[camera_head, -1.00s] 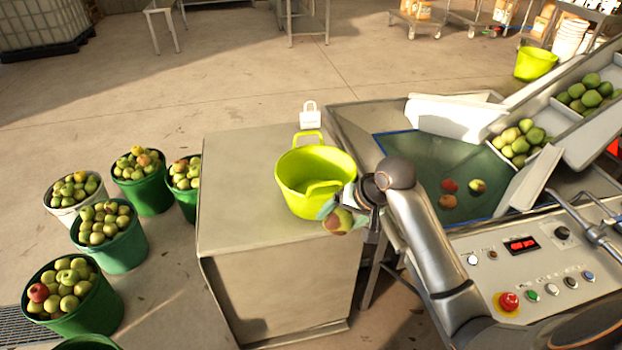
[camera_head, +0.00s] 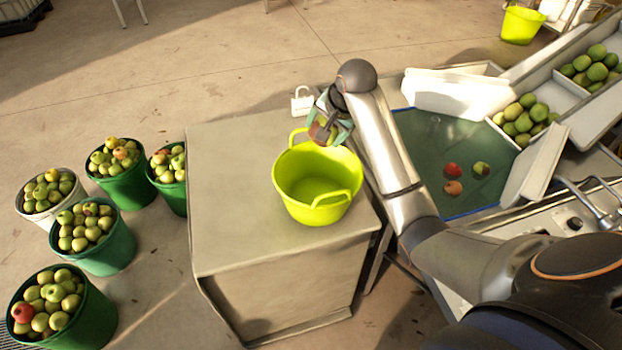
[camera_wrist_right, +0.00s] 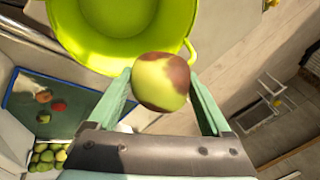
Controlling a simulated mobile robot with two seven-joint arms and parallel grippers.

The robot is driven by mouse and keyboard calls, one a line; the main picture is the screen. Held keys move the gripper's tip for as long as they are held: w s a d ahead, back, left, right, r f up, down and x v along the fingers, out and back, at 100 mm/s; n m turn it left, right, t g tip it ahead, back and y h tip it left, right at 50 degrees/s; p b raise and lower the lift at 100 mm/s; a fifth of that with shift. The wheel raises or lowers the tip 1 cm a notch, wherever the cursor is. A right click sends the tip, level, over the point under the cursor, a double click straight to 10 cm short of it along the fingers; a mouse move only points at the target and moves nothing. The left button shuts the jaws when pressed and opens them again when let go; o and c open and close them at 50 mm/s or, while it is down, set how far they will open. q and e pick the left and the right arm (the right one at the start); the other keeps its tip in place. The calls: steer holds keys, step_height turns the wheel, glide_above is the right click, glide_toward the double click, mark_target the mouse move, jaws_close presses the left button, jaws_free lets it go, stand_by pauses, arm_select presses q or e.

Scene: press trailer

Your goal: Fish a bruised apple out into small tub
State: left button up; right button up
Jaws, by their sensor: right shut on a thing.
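My right gripper (camera_head: 327,128) is shut on a bruised apple (camera_wrist_right: 161,82), yellow-green with brown patches. In the head view it holds the apple at the far rim of the small tub (camera_head: 318,205); the wrist view shows the apple over or just beside the rim. The tub is bright yellow-green with two handles, stands upright on a grey metal cabinet, and its visible inside looks empty. Three apples, a red one (camera_head: 453,170), an orange-red one (camera_head: 452,188) and a greenish one (camera_head: 481,168), float in the water basin (camera_head: 430,135). My left gripper is not in view.
The metal cabinet top (camera_head: 228,175) is clear left of the tub. A white padlock-shaped object (camera_head: 302,101) is behind the tub. Several buckets of apples, such as a green one (camera_head: 110,250), stand on the floor at left. A conveyor (camera_head: 560,110) with green apples rises at right.

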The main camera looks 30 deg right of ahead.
steer(key=shift+s+f, duration=0.1)
steer(key=shift+f, duration=2.4)
steer(key=o, duration=1.3)
steer(key=v, duration=1.2)
steer(key=shift+s+r, duration=0.2)
steer(key=shift+r, duration=0.05)
